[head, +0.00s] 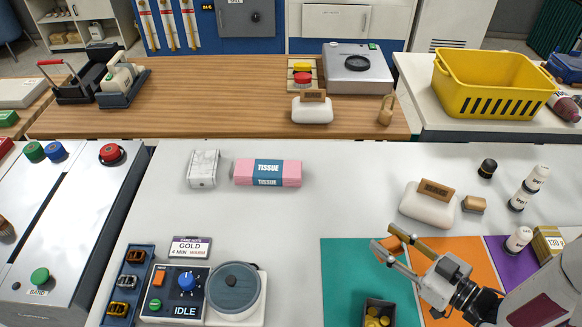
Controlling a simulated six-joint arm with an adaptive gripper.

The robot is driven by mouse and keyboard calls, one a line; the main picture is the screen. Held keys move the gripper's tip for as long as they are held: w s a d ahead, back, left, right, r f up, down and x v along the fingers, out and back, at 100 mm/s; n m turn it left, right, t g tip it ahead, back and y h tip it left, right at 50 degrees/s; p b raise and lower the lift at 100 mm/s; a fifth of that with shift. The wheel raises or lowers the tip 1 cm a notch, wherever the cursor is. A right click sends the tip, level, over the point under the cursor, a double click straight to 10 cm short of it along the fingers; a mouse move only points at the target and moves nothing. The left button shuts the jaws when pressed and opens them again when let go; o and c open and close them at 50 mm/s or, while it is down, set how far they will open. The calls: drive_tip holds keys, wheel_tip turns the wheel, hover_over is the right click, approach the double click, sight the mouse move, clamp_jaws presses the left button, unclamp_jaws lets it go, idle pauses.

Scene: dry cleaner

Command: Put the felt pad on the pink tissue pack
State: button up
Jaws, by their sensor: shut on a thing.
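The pink tissue pack (267,173) lies flat on the white counter, left of centre, with a blue "TISSUE" label around its middle. Its top looks bare. My gripper (386,239) reaches in from the lower right, over the teal and orange mats. Its fingers are closed on a small orange piece (394,242), which appears to be the felt pad. Much of the piece is hidden by the fingers. The gripper is to the right of the pack and nearer the camera, apart from it.
A grey-white pack (203,168) lies left of the pink one. A control panel with a round lidded pot (235,288) stands at front left. A dark bin (376,313) is below the gripper. A white block (428,204) and bottles stand right. Counter between pack and gripper is clear.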

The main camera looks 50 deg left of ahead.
drive_tip(key=s+a+r+t, duration=0.1)
drive_tip(key=s+a+r, duration=0.15)
drive_tip(key=a, duration=1.65)
drive_tip(key=s+a+r, duration=0.2)
drive_tip(key=s+a, duration=0.2)
drive_tip(key=a, duration=1.5)
wheel_tip(320, 180, up, 2)
drive_tip(key=m+t+h, duration=0.2)
drive_tip(key=m+t, duration=0.2)
drive_tip(key=t, duration=0.1)
hover_over(268, 168)
drive_tip(key=shift+d, duration=0.1)
drive_tip(key=shift+f, duration=0.1)
drive_tip(key=shift+f, duration=3.05)
drive_tip(key=shift+f, duration=1.85)
